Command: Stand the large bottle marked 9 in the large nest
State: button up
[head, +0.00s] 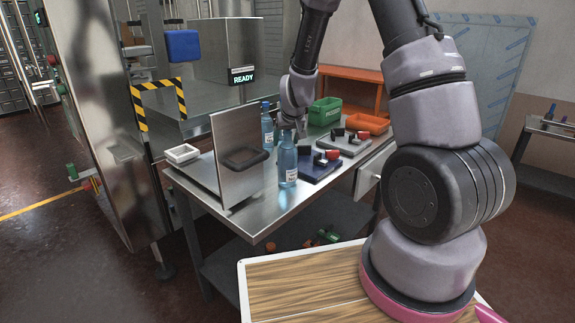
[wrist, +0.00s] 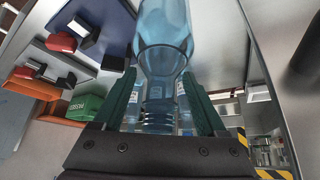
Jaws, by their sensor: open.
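Two blue bottles stand on the steel table. The front bottle (head: 288,165) is beside the blue fixture, and the other bottle (head: 267,127) is farther back. Their label marks are too small to read. My gripper (head: 289,126) is just above the front bottle. In the wrist view, a clear blue bottle (wrist: 163,40) has its neck between the two spread green fingers of my gripper (wrist: 160,78). The jaws are open, not closed on it. The blue fixture (head: 312,174) and a grey fixture (head: 352,148) carry black and red blocks. I cannot tell which holds the large nest.
An upright metal plate (head: 230,185) with a black ring-shaped handle stands left of the front bottle. A white tray (head: 181,154) sits at the table's left. A green bin (head: 324,112) and an orange bin (head: 367,123) stand at the back. The front table corner is clear.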

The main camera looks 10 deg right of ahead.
jog(key=shift+c, duration=0.3)
grip_shut()
dwell(1.1)
